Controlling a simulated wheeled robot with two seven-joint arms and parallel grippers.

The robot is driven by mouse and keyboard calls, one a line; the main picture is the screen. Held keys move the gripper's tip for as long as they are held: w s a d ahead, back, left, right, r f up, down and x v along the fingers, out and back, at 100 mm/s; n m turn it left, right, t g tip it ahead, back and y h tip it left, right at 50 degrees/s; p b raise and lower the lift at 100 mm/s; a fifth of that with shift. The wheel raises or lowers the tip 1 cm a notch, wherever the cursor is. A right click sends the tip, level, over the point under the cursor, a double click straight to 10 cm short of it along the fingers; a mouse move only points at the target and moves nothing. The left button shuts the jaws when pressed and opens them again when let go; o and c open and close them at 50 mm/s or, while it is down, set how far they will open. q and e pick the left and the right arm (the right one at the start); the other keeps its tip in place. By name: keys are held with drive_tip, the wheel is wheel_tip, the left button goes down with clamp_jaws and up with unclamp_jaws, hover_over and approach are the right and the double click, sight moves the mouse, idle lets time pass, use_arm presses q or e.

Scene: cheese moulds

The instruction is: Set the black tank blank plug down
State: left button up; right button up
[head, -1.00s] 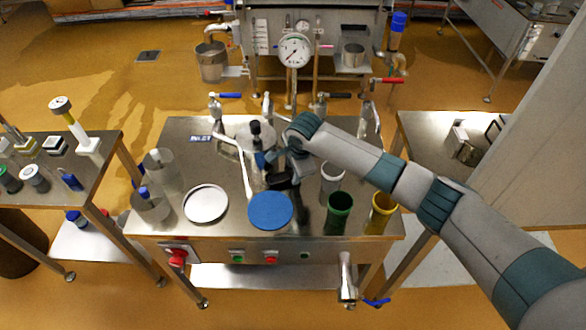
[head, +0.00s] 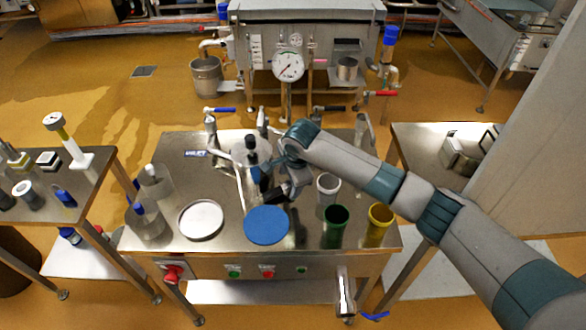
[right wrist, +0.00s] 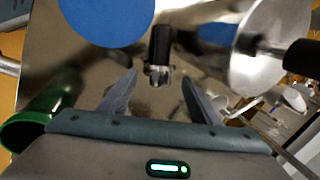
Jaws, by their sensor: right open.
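The black tank blank plug (right wrist: 160,45) shows in the right wrist view as a black cylinder with a shiny metal end. It is on or just over the steel table, ahead of my right gripper (right wrist: 160,80), in line with the gap between the fingers. The fingers are apart and I see nothing clamped between them. In the head view my right gripper (head: 280,191) is low over the table behind the blue disc (head: 266,225). The plug is hard to make out there, close to the dark gripper. My left gripper is not in view.
A metal disc with a black handle (right wrist: 262,45) is close on the right in the wrist view. A white cup (head: 328,188), a green cup (head: 336,226), a yellow cup (head: 379,224) and a white round lid (head: 201,220) stand around. Valve pipes rise behind.

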drive_tip(key=b+v, duration=0.1)
drive_tip(key=v, duration=0.8)
drive_tip(key=shift+r+b, duration=0.3)
drive_tip(key=shift+r, duration=0.05)
drive_tip(key=shift+s+f, duration=0.1)
drive_tip(key=shift+s, duration=0.05)
idle(1.3)
